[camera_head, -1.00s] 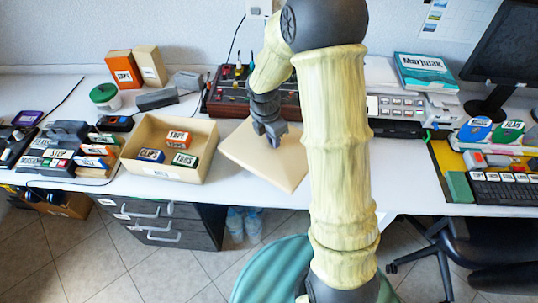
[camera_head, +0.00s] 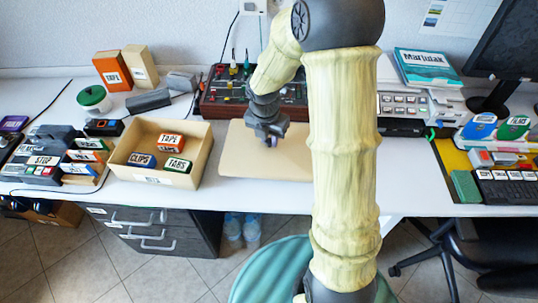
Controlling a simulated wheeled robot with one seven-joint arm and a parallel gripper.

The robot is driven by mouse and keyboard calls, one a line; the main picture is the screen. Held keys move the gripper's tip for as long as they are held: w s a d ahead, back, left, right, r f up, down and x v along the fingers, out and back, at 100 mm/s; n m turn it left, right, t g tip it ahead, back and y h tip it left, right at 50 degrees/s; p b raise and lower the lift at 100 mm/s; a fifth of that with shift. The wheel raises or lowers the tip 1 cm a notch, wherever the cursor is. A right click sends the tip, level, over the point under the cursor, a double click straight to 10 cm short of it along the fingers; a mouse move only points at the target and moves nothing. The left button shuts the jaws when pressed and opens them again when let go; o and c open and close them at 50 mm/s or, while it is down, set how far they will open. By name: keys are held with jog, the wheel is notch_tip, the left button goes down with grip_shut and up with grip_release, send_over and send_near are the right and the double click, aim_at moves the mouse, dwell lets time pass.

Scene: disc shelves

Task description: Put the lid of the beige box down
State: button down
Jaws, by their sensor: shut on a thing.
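The beige box (camera_head: 150,179) stands open on the white desk, left of my gripper. It holds a TAPE box (camera_head: 170,143), a CLIPS box (camera_head: 142,160) and a TABS box (camera_head: 177,166). The beige lid (camera_head: 240,158) is a flat panel to the right of the box, low at the desk and apart from the box. My gripper (camera_head: 271,141) is shut on the lid from above. The lid's right part is hidden behind my arm, and I cannot tell whether its whole underside touches the desk.
A red control panel (camera_head: 222,93) stands behind the lid. Small labelled boxes and devices crowd the left, near a green-lidded jar (camera_head: 93,98). Bare desk (camera_head: 270,197) shows in front of the lid.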

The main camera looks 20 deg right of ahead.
aim_at(268, 147)
jog(key=shift+f, duration=1.45)
jog(key=shift+f, duration=0.1)
jog(key=shift+f+b, duration=0.7)
jog(key=shift+f, duration=1.05)
jog(key=shift+f, duration=0.15)
jog(key=c, duration=1.2)
grip_release()
jog(key=shift+c, duration=0.2)
jog(key=r+p, duration=0.1)
jog(key=r, duration=0.3)
jog(key=s+r+p, duration=0.1)
jog(key=r, duration=0.3)
jog(key=a+r+p, duration=0.1)
jog(key=r, duration=0.3)
jog(key=shift+s+a+r, duration=0.1)
jog(key=shift+s, duration=0.1)
